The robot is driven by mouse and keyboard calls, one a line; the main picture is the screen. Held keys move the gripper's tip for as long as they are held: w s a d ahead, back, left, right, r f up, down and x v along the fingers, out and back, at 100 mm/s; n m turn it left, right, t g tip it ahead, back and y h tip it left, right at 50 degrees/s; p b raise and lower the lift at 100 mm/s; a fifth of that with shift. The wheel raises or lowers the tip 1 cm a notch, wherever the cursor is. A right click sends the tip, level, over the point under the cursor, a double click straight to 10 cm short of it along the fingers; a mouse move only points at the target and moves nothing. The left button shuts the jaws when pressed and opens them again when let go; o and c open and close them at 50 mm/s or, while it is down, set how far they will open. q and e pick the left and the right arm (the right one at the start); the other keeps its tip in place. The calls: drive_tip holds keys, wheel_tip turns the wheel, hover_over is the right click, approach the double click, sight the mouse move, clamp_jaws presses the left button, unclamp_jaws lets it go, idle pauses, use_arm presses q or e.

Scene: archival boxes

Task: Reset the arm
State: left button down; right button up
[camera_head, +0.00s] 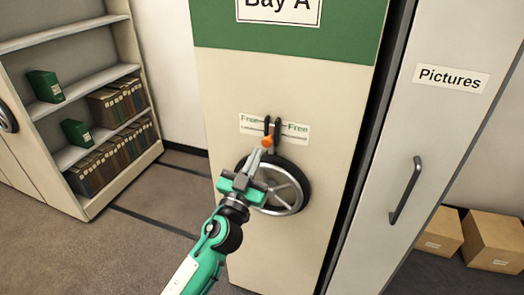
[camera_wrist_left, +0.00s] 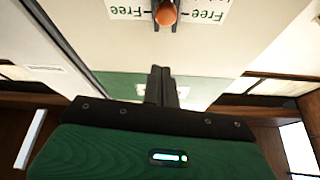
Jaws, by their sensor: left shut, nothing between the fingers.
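My left arm comes in from the lower left in the head view. Its gripper (camera_head: 256,156) is shut and empty, in front of the cream cabinet marked Bay A (camera_head: 290,90). The fingertips point up towards a small orange knob (camera_head: 267,141) on a dark lever between two "Free" labels. The left wrist view shows the shut fingers (camera_wrist_left: 161,85) below the orange knob (camera_wrist_left: 166,13), with a gap in the picture between them. A spoked handwheel (camera_head: 290,188) on the cabinet is partly hidden behind the gripper. My right gripper is not in view.
Open shelves (camera_head: 95,80) with green boxes and brown files stand at the left. A cabinet marked Pictures (camera_head: 440,120) with a dark handle (camera_head: 405,190) is at the right. Cardboard boxes (camera_head: 492,240) lie at the lower right. The floor left of the arm is clear.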

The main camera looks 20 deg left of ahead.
use_arm(q)
wheel_tip(320, 180, down, 28)
drive_tip(key=a+g+y, duration=0.1)
drive_tip(key=g, duration=0.5)
drive_tip(key=s+a+f+g, duration=0.1)
drive_tip(key=s+f+g, duration=0.25)
drive_tip(key=f, duration=0.85)
drive_tip(key=s+a+f+g, duration=0.15)
drive_tip(key=s+f, duration=0.35)
drive_tip(key=f, duration=0.7)
drive_tip(key=s+a+f+g, duration=0.2)
drive_tip(key=s+f+g, duration=0.4)
drive_tip(key=s+f, duration=1.2)
drive_tip(key=s+f+g, duration=0.2)
drive_tip(key=s+f, duration=0.2)
drive_tip(key=s, duration=0.8)
drive_tip(key=s+a+f+g+y, duration=0.1)
drive_tip(key=s+f+g, duration=0.2)
drive_tip(key=s, duration=1)
wheel_tip(320, 180, down, 2)
drive_tip(key=shift+s+f+n, duration=0.25)
drive_tip(key=shift+s+n, duration=0.05)
drive_tip(key=shift+s, duration=0.1)
